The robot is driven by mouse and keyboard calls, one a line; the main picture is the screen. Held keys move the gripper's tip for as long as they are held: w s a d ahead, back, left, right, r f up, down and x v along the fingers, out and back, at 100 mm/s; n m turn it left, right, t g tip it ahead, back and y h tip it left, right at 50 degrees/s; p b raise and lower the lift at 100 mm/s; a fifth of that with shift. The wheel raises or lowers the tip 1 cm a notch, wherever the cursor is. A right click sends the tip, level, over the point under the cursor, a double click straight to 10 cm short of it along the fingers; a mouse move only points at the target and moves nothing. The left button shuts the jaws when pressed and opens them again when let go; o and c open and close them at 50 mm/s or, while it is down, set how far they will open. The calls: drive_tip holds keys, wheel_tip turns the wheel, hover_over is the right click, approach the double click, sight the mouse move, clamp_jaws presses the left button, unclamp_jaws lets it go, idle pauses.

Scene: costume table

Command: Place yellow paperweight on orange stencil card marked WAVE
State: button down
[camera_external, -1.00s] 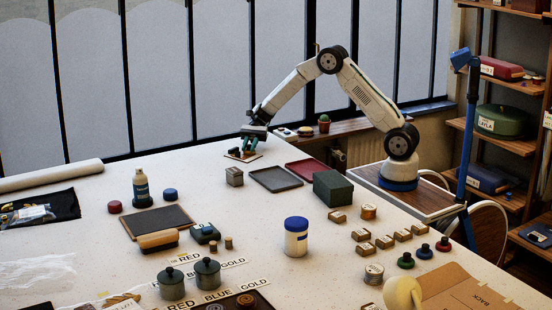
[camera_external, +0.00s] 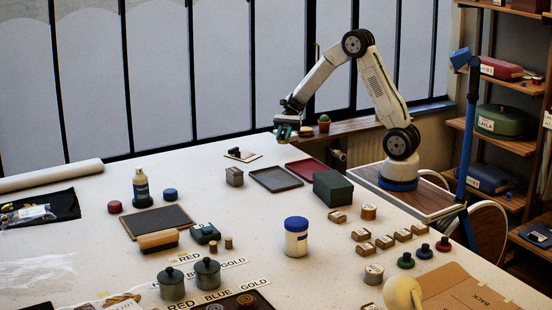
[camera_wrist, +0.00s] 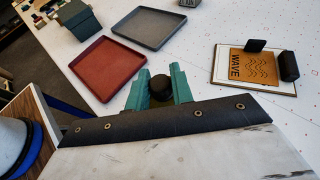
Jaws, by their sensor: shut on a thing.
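My gripper (camera_wrist: 157,82) has green fingers shut on a dark round thing (camera_wrist: 160,89); only its black top shows, so I cannot tell its full shape or colour. In the external view my gripper (camera_external: 286,133) is in the air near the table's far right edge. The orange stencil card (camera_wrist: 254,66) marked WAVE lies on a pale board, to the right of my gripper in the wrist view. A black block (camera_wrist: 256,45) stands at the card's upper edge and a black cylinder (camera_wrist: 289,66) at its right. I cannot make out a yellow paperweight.
A red tray (camera_wrist: 106,68) and a grey tray (camera_wrist: 150,27) lie near my gripper, with a dark green box (camera_external: 333,190) beside them. A small grey block (camera_external: 234,177) stands left of the trays.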

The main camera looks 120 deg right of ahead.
drive_tip(key=shift+s+a+r, duration=0.3)
drive_tip(key=shift+s+a, duration=0.15)
drive_tip(key=shift+s, duration=0.2)
hover_over(249, 153)
drive_tip(key=shift+a+f, duration=0.25)
drive_tip(key=shift+f, duration=2.3)
drive_tip(key=shift+f, duration=0.15)
drive_tip(key=c, duration=1.2)
unclamp_jaws()
